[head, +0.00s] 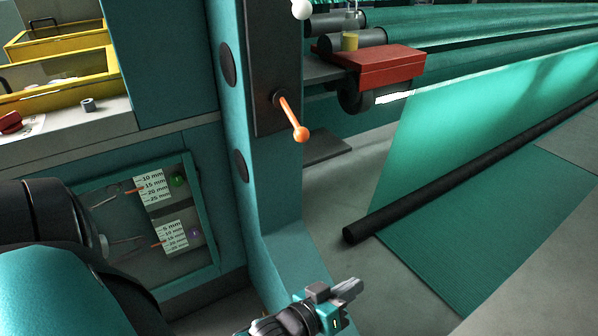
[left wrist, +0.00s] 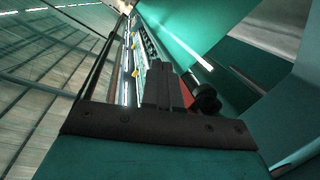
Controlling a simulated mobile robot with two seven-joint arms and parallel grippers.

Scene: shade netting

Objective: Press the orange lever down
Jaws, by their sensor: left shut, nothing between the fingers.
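The orange lever (head: 290,117) is a thin rod with a round knob, set on a dark plate on the front of the teal post (head: 253,200). From its pivot the rod slants down and to the right in the head view. My left gripper (head: 350,288) is at the bottom middle of the head view, well below the lever and apart from it. It is shut and empty. Its closed dark fingers also show in the left wrist view (left wrist: 160,84). I cannot make out the lever in that view. My right gripper is not in view.
A white knob (head: 302,9) sits above the lever. A red block (head: 378,66) and teal net rolls lie right of the post. A gauge panel (head: 150,215) and yellow trays (head: 60,45) are at left. A black bar (head: 450,180) edges the netting. Floor right of my gripper is clear.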

